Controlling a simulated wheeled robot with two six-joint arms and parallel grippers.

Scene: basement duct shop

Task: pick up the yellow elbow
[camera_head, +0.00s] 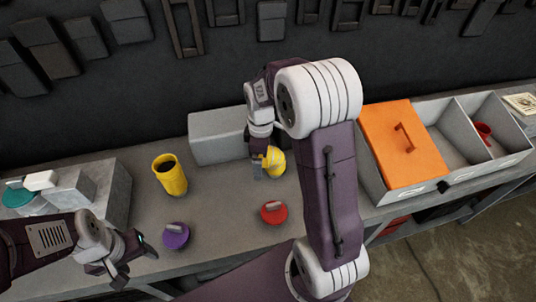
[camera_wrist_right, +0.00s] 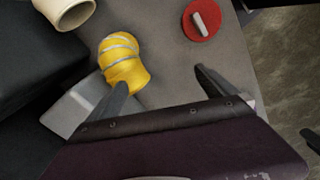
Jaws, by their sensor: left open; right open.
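The yellow elbow (camera_head: 276,159) is on the grey bench, below my right gripper (camera_head: 264,172), which partly hides it in the head view. In the right wrist view the elbow (camera_wrist_right: 124,66) is ribbed with pale bands. My right gripper (camera_wrist_right: 163,84) is open there. Its left finger overlaps the elbow's lower end, and its right finger stands well clear over bare bench. I cannot tell whether the left finger touches the elbow. My left gripper (camera_head: 130,258) is open and empty near the bench's front left, away from the elbow.
A yellow open-topped cylinder (camera_head: 171,178), a purple knobbed disc (camera_head: 176,236) and a red knobbed disc (camera_head: 274,212) stand around. A grey block (camera_head: 215,137) is behind. At right is a divided bin (camera_head: 447,120) with an orange lid (camera_head: 396,146).

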